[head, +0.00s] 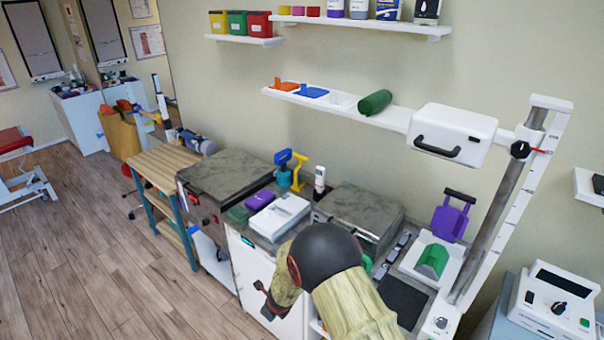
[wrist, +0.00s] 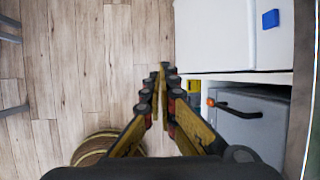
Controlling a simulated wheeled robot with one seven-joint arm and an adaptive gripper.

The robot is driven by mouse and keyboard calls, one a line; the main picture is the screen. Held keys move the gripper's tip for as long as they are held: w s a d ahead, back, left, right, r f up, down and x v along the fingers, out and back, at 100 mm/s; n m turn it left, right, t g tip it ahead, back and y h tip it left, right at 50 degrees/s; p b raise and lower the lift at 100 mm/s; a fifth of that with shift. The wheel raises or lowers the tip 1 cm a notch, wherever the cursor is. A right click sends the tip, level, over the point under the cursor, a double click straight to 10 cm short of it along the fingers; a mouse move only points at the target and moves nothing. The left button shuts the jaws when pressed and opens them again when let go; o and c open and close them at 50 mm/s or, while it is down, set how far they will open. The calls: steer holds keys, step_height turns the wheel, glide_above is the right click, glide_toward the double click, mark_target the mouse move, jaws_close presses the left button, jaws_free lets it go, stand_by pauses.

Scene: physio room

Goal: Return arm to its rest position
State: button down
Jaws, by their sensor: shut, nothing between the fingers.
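My arm shows in the head view as a yellowish sleeve with a dark round joint, in front of the counter. My gripper (wrist: 162,78) shows in the wrist view with its yellow and black fingers together at the tips and nothing between them. It points over the wooden floor (wrist: 120,50), beside the white cabinet front (wrist: 215,35). In the head view a dark end part of my arm (head: 268,303) shows low in front of the white cabinet; the fingertips are hard to make out there.
The counter carries a purple box (head: 260,199), a white device (head: 279,216) and a purple stand (head: 450,218). A wooden bench (head: 160,163) stands left of it. In the wrist view a grey case with a black handle (wrist: 250,120) is close on the right.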

steer(key=s+d+r+n+g+y+b, duration=0.1)
steer(key=s+d+r+n+g, duration=0.1)
steer(key=s+r+n, duration=0.65)
steer(key=s+d+r+n+g+y+b, duration=0.1)
steer(key=s+d+r+n, duration=0.2)
steer(key=s+r+n, duration=0.6)
steer(key=s+d+r+n+t+h+b, duration=0.1)
steer(key=s+d+r+n, duration=0.1)
steer(key=s+d+r, duration=0.3)
steer(key=s+d+r+n+t+h+b, duration=0.2)
steer(key=s+d+r, duration=0.3)
steer(key=d+r, duration=0.4)
steer(key=s+d+r+n+t+h+b, duration=0.1)
steer(key=s+d+r+n, duration=0.3)
steer(key=d+r, duration=0.3)
steer(key=s+d, duration=0.1)
steer(key=d, duration=0.3)
steer(key=shift+d+t+h, duration=0.2)
steer(key=shift+t+h, duration=0.1)
steer(key=shift+t, duration=0.1)
steer(key=c, duration=2.5)
jaws_free()
steer(key=shift+c, duration=0.2)
